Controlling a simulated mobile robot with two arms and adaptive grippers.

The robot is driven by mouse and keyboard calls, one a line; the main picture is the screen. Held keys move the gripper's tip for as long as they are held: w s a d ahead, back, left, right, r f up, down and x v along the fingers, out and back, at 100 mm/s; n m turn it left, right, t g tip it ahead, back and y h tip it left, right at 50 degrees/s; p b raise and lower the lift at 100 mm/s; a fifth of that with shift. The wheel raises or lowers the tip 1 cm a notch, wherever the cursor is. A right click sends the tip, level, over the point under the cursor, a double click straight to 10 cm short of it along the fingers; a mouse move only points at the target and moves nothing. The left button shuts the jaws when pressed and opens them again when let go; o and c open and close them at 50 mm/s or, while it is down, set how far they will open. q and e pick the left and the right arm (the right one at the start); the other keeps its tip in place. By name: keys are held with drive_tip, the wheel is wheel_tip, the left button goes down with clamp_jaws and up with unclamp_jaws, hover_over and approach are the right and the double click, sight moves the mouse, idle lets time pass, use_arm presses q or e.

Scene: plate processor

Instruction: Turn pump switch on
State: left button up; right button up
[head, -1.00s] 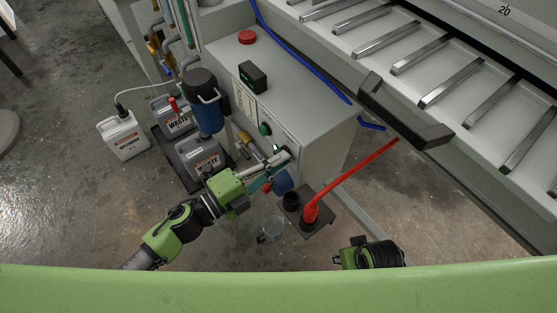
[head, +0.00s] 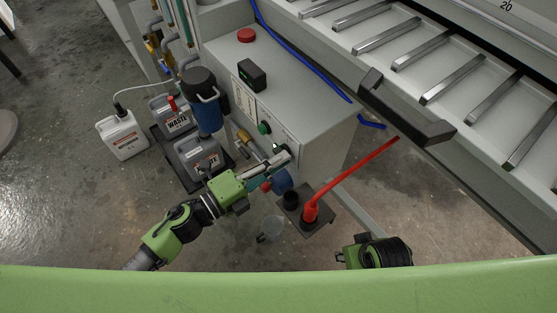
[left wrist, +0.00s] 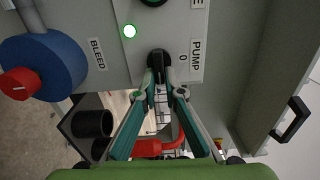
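The pump switch is a black knob (left wrist: 158,60) on the light panel of the grey cabinet, beside the "PUMP" and "0" lettering in the left wrist view. My left gripper (left wrist: 163,78) has its two fingertips drawn close together at the knob, one on either side, and looks shut on it. The fingertips partly hide the knob, so its exact turn is unclear. In the head view my left gripper (head: 277,162) reaches the cabinet's front panel from the left. My right gripper (head: 348,256) is low in the head view, away from the panel, its fingers unclear.
A lit round lamp (left wrist: 129,31) is beside the switch. A blue valve with a red knob (left wrist: 20,84) is near "BLEED". The cabinet top has a red button (head: 247,35).

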use_arm(q)
drive_tip(key=shift+o, duration=1.3)
drive_tip(key=shift+a, duration=0.1)
drive_tip(key=v, duration=1.2)
